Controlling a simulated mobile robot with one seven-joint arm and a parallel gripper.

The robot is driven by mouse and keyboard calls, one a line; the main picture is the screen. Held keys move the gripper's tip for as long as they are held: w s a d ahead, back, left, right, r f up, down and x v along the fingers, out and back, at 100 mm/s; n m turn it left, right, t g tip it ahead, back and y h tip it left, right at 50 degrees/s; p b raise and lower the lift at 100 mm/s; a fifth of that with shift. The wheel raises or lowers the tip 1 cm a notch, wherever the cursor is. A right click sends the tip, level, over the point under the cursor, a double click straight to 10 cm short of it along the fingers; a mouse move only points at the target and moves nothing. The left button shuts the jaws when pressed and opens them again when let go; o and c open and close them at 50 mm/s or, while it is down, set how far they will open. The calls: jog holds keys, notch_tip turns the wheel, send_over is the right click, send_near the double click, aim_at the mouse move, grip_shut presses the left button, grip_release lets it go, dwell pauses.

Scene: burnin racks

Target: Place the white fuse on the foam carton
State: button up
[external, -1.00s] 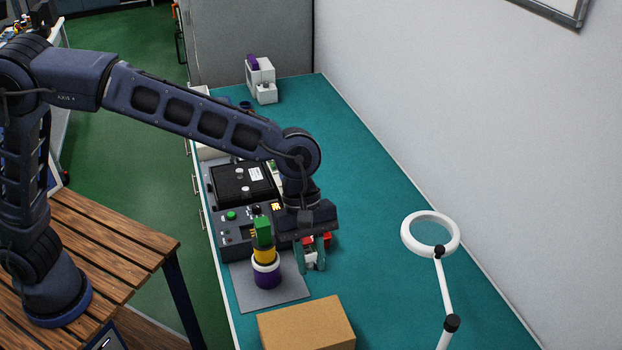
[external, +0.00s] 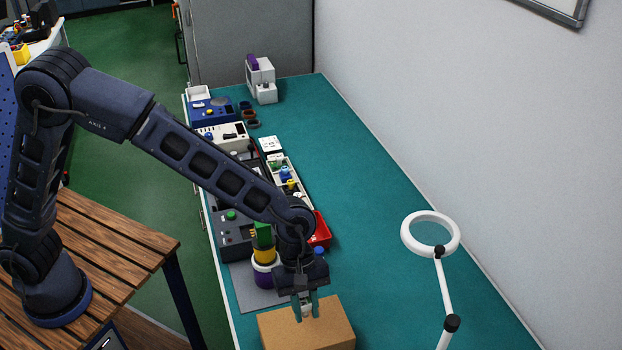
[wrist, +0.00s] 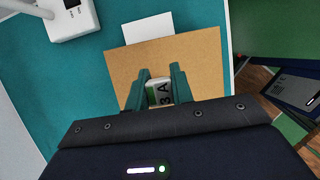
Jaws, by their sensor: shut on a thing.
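My gripper (external: 305,307) is shut on the white fuse (wrist: 159,93), which shows a green patch and dark lettering reading "3 A" in the wrist view. The fuse also shows small and pale between the fingertips in the external view (external: 306,311). The foam carton (external: 333,327) is a tan, flat-topped box at the front of the bench. It fills the middle of the wrist view (wrist: 195,55), behind the fuse. My gripper is over the carton's top; whether the fuse touches it I cannot tell.
A stack of purple, white, yellow and green pieces (external: 264,256) stands on a grey mat (external: 245,288) just behind the carton, left of my gripper. A red bin (external: 321,232) is behind my wrist. A ring lamp (external: 431,234) stands at right. The teal bench (external: 375,210) is clear between.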

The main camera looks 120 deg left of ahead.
aim_at(305, 315)
jog(key=shift+f, duration=2.3)
jog(key=shift+f, duration=0.1)
jog(key=o, duration=1)
